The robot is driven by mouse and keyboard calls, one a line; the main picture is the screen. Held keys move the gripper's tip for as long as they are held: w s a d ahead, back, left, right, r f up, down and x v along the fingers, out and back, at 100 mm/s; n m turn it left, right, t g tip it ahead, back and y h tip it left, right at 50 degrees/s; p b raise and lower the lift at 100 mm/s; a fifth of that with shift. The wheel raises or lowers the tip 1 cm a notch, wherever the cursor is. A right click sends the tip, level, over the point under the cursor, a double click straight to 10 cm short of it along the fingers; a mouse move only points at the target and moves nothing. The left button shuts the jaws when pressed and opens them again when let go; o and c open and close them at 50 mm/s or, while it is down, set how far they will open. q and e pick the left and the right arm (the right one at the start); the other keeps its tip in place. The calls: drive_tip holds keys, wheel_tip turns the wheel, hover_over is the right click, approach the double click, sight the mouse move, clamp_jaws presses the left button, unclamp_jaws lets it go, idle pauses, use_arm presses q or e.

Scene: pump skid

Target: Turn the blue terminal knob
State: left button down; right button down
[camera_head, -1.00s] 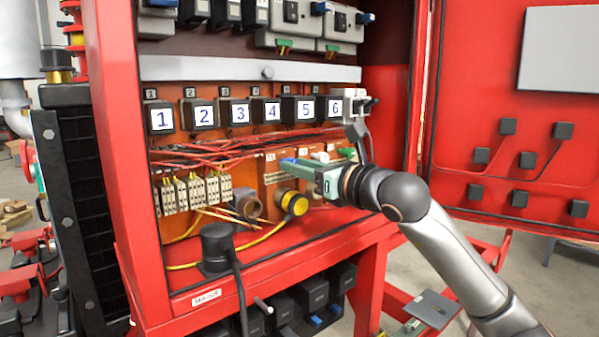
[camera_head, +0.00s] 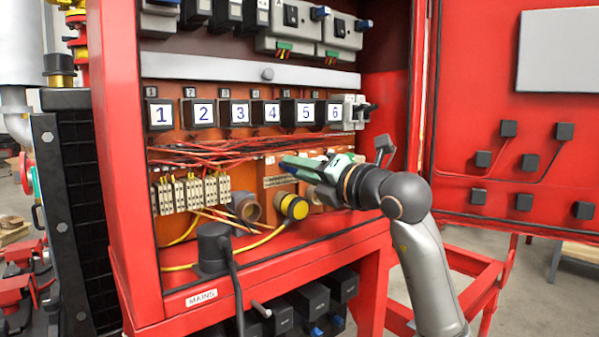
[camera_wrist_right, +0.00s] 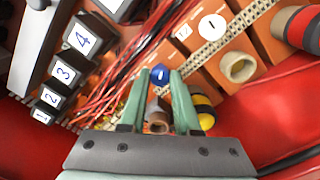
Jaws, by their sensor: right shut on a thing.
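The blue terminal knob (camera_wrist_right: 160,75) shows in the right wrist view as a small round blue cap with a pale mark on its face. It sits between the tips of my two green fingers. My right gripper (camera_wrist_right: 160,83) is shut on it, with one finger on each side. In the head view my right gripper (camera_head: 292,164) reaches into the red cabinet from the right, below the numbered row, and hides most of the knob. My left gripper is not in view.
A row of terminal blocks (camera_head: 190,193) is at the left. The open red door (camera_head: 500,80) stands at the right.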

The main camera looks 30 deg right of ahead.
drive_tip(key=m, duration=0.4)
drive_tip(key=shift+m+p, duration=0.45)
drive_tip(key=shift+m, duration=0.65)
drive_tip(key=c, duration=0.6)
unclamp_jaws()
drive_tip(key=shift+s, duration=0.15)
